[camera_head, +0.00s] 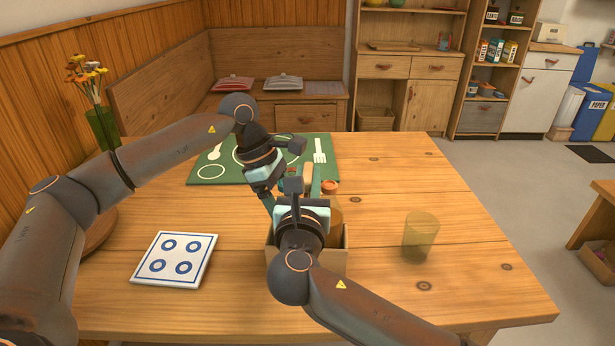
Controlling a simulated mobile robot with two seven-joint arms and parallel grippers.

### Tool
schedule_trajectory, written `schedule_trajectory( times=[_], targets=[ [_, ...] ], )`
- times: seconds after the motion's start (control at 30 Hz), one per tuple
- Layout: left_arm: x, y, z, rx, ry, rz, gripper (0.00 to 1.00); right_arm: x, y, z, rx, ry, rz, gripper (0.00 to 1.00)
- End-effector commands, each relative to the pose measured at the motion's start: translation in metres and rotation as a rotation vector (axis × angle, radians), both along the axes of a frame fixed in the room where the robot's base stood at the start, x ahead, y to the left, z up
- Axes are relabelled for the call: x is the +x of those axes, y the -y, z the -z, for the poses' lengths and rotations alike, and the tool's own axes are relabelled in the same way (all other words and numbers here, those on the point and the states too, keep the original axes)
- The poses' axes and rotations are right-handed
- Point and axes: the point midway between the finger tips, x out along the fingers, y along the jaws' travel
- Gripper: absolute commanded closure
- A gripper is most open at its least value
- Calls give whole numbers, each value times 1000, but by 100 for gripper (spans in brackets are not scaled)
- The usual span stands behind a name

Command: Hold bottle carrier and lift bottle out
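The bottle carrier (336,262) is a light brown box near the middle of the table, largely hidden behind my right gripper. A wooden upright piece (308,174), perhaps its handle, shows above it. An amber bottle (337,222) with an orange cap (330,186) stands upright in the carrier's right side. My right gripper (306,188) is over the carrier, left of the bottle cap, with its fingers pointing away. My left gripper (272,200) reaches down at the carrier's far left side. Contact and finger opening are hidden for both grippers.
A white tile with blue rings (175,259) lies to the left. A green placemat (207,173) lies behind, and a flower vase (103,126) stands at the far left. The table's right side is mostly clear.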

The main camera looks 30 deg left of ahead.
Motion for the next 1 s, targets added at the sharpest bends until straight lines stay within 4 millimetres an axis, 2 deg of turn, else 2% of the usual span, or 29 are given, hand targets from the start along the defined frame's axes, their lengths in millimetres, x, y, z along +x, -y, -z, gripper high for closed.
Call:
schedule_trajectory(
  times=[0.03, 0.17, 1.0],
  targets=[
    [0, 0, -1, -1, 3, 0, 100, 0, 0, 0, 0, 0, 0, 85],
    [0, 0, -1, -1, 3, 0, 100, 0, 0, 0, 0, 0, 0, 100],
    [0, 0, -1, -1, 3, 0, 100, 0, 0, 1, 0, -1, 1, 100]
  ],
)
